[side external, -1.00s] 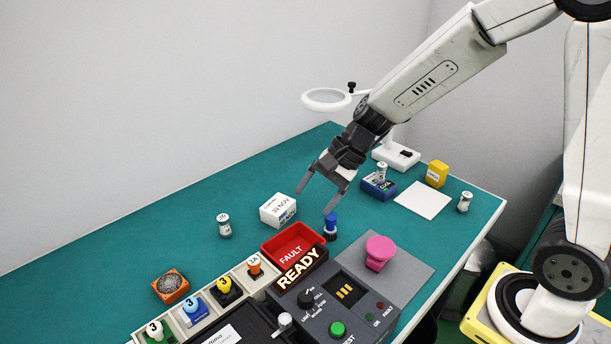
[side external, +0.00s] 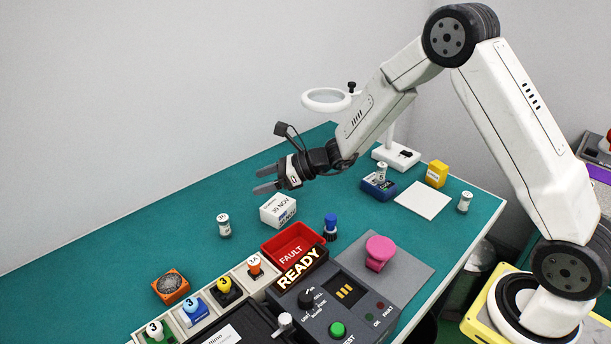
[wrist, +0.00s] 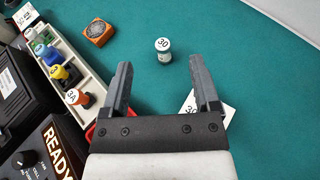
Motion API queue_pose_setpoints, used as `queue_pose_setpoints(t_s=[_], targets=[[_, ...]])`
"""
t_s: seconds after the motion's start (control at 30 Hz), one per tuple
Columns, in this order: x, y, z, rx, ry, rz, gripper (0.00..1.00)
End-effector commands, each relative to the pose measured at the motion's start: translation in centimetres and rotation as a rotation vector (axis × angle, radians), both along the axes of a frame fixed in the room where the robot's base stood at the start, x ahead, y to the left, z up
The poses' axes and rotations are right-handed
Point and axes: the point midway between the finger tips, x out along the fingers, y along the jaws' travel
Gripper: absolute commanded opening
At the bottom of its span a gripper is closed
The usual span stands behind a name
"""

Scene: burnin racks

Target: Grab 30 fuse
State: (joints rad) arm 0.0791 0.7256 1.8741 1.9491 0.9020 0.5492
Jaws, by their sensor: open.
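The 30 fuse is a small glass cylinder with a white cap, standing upright on the teal mat. The fuse (side external: 224,225) is left of the white box in the side view. In the wrist view the fuse (wrist: 163,50) shows its cap marked 30, ahead of and between the fingertips. My gripper (side external: 262,180) is open and empty, above the mat and up from the fuse in the side view. In the wrist view my gripper (wrist: 160,72) has its fingers apart, with nothing between them.
A white labelled box (side external: 278,210) stands right of the fuse. An orange fan block (side external: 171,287), a rack (side external: 262,282) of coloured fuses, a red FAULT bin (side external: 272,243) and a blue-capped part (side external: 331,226) are nearby.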

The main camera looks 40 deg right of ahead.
Motion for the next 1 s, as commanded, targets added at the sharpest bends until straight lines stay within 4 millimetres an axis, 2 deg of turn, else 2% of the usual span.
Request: queue_pose_setpoints(t_s=[0.03,0.1,0.2,0.33,0.47,0.77,1.0], targets=[[-0.1,0.0,-1.6,0.001,0.007,0.000,0.79],[-0.1,0.0,-3.4,0.000,0.005,0.001,0.79],[-0.1,0.0,-5.6,-0.002,0.004,0.001,0.79],[-0.1,0.0,-7.4,-0.002,0.001,0.003,0.79],[0.0,0.0,-8.2,-0.002,-0.001,0.002,0.79],[0.2,0.3,-8.5,-0.003,-0.003,0.003,0.79],[1.7,2.0,-9.4,-0.004,-0.002,0.005,0.79]])
